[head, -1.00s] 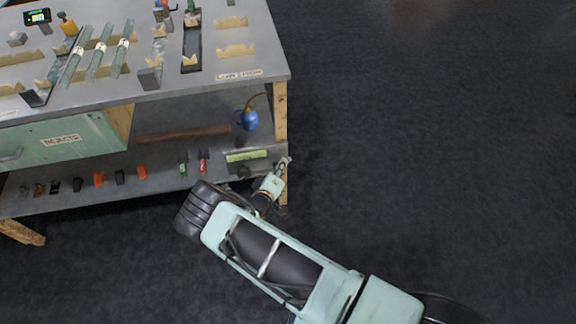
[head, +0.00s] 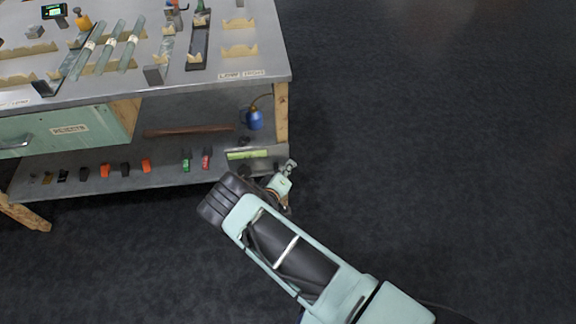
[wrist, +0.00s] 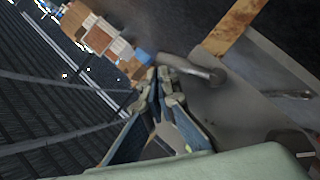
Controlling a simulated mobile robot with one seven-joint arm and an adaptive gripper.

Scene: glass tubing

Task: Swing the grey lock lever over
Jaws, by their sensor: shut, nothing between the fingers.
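In the wrist view a grey, rounded lever-like bar (wrist: 195,68) lies just right of my fingertips, against a grey surface. It looks like the lock lever, but I cannot be sure. My gripper (wrist: 158,80) is shut and empty, its fingertips close to the left end of this bar. I cannot tell whether they touch it. In the head view my gripper (head: 289,167) is by the right end of the bench's lower shelf, beside the front leg. The lever cannot be made out in the head view.
The bench (head: 200,90) holds glass tubes (head: 130,45) in notched supports. A wooden post (wrist: 237,28) stands near the bar. The floor (head: 440,150) to the right is clear.

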